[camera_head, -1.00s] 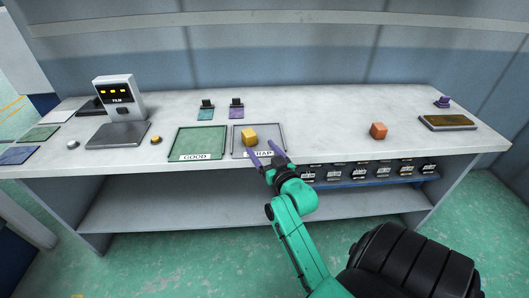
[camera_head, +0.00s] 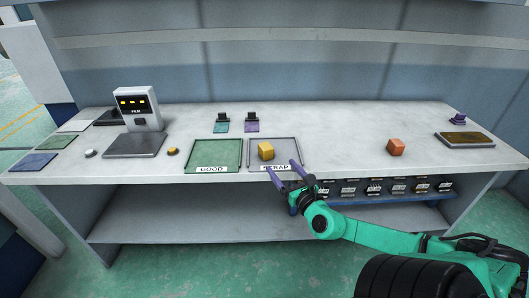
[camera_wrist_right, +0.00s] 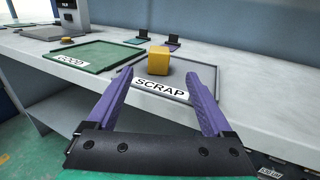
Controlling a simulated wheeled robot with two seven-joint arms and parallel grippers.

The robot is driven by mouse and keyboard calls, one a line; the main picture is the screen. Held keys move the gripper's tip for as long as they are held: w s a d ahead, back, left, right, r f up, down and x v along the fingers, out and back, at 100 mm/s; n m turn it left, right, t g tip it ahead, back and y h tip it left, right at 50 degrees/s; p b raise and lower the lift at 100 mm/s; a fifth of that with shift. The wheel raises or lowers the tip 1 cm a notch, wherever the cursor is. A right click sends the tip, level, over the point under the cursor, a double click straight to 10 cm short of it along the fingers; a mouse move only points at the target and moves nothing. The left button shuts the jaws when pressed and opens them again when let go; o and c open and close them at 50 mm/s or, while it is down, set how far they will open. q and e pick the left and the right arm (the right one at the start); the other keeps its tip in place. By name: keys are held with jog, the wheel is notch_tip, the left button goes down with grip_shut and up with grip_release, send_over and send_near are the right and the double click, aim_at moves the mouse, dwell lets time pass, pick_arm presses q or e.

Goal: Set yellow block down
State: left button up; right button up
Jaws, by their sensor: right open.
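The yellow block (camera_head: 266,151) sits in the grey tray labelled SCRAP (camera_head: 288,153), near its middle. It also shows in the right wrist view (camera_wrist_right: 158,60), beyond my fingertips. My right gripper (camera_head: 282,167) is open and empty at the front edge of the SCRAP tray, its purple fingers pointing toward the block but apart from it. In the right wrist view my gripper (camera_wrist_right: 165,77) has its two fingers spread wide, with the SCRAP label seen between them. My left gripper is not in view.
A green tray labelled GOOD (camera_head: 214,154) lies left of the SCRAP tray. An orange block (camera_head: 396,146) stands on the bench to the right. A scale with a display (camera_head: 137,108) stands at the left. Several dark bins (camera_head: 372,188) hang under the bench's front edge.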

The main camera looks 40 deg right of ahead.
aim_at(269, 151)
jog(key=b+x, duration=0.1)
jog(key=x, duration=0.5)
jog(key=shift+w+d, duration=0.15)
jog(key=shift+w, duration=0.15)
jog(key=x, duration=0.6)
jog(key=shift+b, duration=0.35)
jog(key=shift+r, duration=0.15)
grip_shut()
